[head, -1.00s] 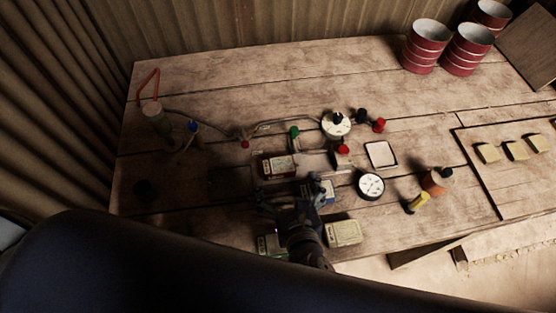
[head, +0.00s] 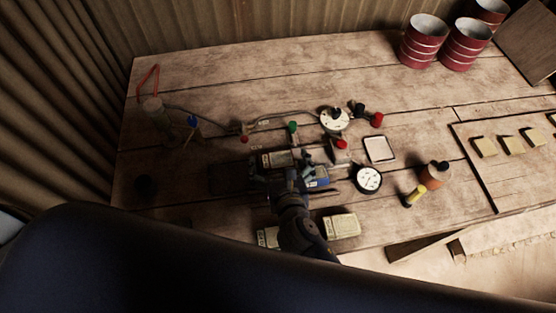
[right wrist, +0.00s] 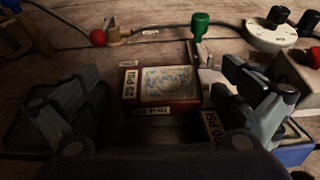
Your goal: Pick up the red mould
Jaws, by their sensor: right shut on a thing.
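The red mould (head: 272,160) is a flat dark red block with a pale top plate and a "20 PSI" label. It lies upright on the table, and in the right wrist view it shows in the middle (right wrist: 160,88). In the right wrist view my right gripper (right wrist: 164,80) frames the mould, but the contact points are hard to see. No lift off the table shows. My left gripper is not in view.
A pale mould (head: 341,226) lies nearer. A green-knobbed valve (right wrist: 200,30) and a hose stand just beyond. A gauge (head: 368,179) sits to the right.

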